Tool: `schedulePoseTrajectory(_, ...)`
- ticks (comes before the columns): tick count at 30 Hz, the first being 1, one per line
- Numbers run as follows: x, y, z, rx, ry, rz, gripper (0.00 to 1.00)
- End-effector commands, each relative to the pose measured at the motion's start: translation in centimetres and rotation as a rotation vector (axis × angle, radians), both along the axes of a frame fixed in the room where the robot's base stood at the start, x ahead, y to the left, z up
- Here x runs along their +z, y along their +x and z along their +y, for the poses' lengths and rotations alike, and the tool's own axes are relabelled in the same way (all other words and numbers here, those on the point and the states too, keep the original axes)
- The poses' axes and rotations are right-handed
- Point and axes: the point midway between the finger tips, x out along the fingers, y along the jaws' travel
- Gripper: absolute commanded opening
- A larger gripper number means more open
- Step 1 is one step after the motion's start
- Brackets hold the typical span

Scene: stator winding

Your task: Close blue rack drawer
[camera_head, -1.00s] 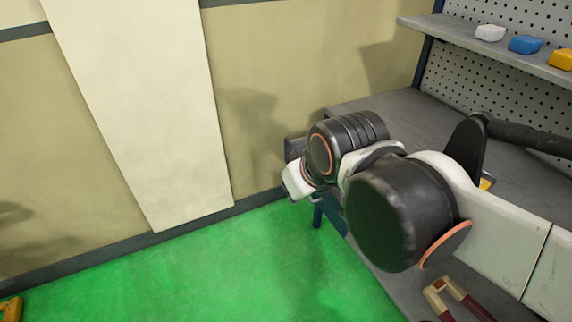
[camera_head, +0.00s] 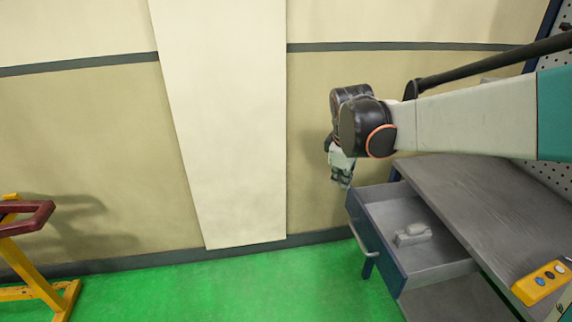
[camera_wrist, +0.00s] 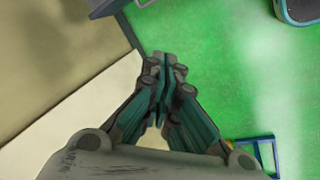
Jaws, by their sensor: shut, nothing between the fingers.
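The blue rack drawer (camera_head: 398,270) stands pulled out of the grey-topped rack at the right in the head view. Its grey handle (camera_head: 358,240) is on the front, and a small grey object (camera_head: 412,235) lies inside. My gripper (camera_head: 342,184) hangs pointing down, just left of and above the drawer's far front corner, apart from it in the picture. In the wrist view my gripper (camera_wrist: 164,62) has its fingers together with nothing between them. The drawer cannot be made out for sure in the wrist view.
The grey rack top (camera_head: 475,195) holds a yellow button box (camera_head: 540,282) near its front edge. A wall with a pale panel (camera_head: 225,120) stands behind. The green floor (camera_head: 290,285) before the drawer is clear. A yellow stand (camera_head: 30,265) is at the far left.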

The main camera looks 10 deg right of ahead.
Motion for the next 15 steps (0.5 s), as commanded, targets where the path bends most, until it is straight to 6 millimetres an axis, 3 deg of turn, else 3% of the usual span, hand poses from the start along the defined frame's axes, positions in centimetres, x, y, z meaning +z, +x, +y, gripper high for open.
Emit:
schedulePoseTrajectory(1,-0.6,1.6,-0.3,0.037,-0.018,0.021,0.00)
schedulePoseTrajectory(6,-3.5,5.7,-1.4,0.180,-0.081,0.105,0.00)
schedulePoseTrajectory(15,-10.6,11.7,-3.2,0.434,-0.165,0.261,0.00)
